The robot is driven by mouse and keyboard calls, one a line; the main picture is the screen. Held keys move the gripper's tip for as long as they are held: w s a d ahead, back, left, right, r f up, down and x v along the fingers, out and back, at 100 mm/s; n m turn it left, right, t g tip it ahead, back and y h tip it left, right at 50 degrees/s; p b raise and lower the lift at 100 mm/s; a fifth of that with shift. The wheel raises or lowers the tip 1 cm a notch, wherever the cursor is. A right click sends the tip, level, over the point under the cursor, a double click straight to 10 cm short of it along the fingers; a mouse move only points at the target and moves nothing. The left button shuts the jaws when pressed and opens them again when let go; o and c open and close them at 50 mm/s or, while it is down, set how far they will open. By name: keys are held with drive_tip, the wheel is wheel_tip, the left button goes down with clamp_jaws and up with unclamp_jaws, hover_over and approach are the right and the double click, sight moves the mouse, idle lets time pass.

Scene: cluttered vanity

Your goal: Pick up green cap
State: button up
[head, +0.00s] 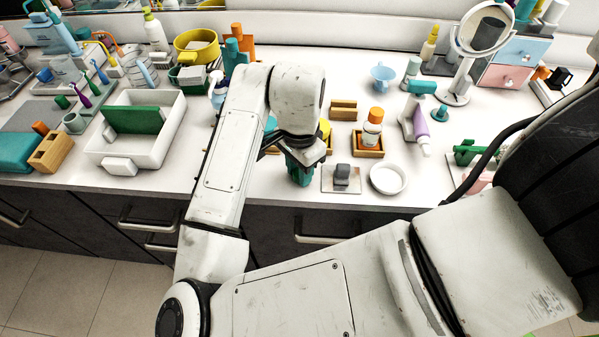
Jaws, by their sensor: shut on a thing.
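My gripper (294,151) hangs from the white arm at the counter's front edge, to the right of the arm's forearm. It is shut on a dark green piece, which I take for the green cap (301,172). The cap sticks out below the fingers. Its upper part is hidden by the gripper, and I cannot tell whether its lower end touches the counter.
A small tray with a grey block (342,177) and a white round dish (388,178) lie just right of the cap. Behind are a wooden box with an orange-capped bottle (372,128) and a purple bottle (421,131). A white tray (167,135) stands left.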

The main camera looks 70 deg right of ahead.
drive_tip(key=shift+c, duration=0.7)
drive_tip(key=shift+r, duration=0.15)
